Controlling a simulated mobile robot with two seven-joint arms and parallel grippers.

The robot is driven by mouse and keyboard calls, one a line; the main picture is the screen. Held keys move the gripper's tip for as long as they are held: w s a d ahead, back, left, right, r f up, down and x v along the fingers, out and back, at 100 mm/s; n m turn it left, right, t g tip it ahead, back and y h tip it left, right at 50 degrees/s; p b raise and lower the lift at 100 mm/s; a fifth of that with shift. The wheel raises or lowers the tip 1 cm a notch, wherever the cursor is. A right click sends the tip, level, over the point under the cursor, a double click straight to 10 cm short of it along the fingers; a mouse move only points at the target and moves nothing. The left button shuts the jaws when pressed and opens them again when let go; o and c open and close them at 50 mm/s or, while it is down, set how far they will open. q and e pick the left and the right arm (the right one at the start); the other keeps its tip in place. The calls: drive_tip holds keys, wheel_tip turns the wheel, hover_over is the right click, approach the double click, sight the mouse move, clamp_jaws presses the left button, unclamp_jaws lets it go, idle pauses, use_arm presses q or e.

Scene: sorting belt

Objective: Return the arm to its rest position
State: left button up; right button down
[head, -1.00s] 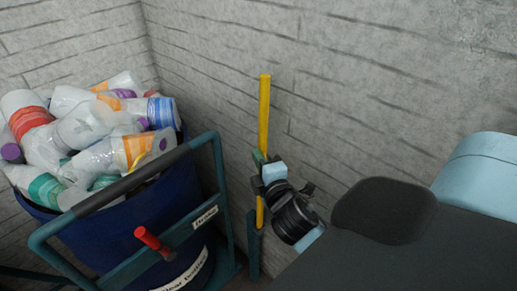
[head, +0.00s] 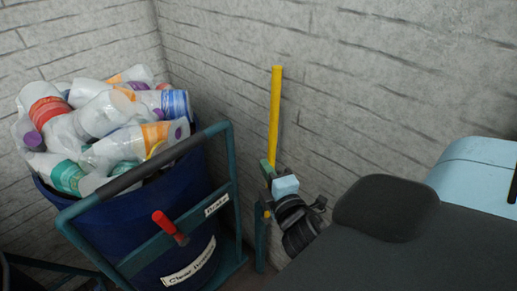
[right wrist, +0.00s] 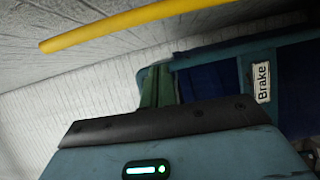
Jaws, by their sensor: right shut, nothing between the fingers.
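My right gripper (head: 268,193) is at the end of my right arm, right of the blue bin and in front of the lower part of the yellow pole. It is shut and empty. Its fingers are small and partly hidden by the wrist's light blue block and black joint. My left gripper is not in view.
A blue bin (head: 120,225) full of clear bottles stands left, behind a teal frame (head: 232,185) with a red handle (head: 170,227). The yellow pole (head: 275,115) stands near the grey brick wall. The wrist view shows a "Brake" label (right wrist: 262,82) and the yellow pole (right wrist: 130,25).

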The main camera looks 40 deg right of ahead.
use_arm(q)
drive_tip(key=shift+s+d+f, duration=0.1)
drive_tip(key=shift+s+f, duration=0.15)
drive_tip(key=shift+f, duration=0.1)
use_arm(e)
drive_tip(key=shift+v, duration=1.9)
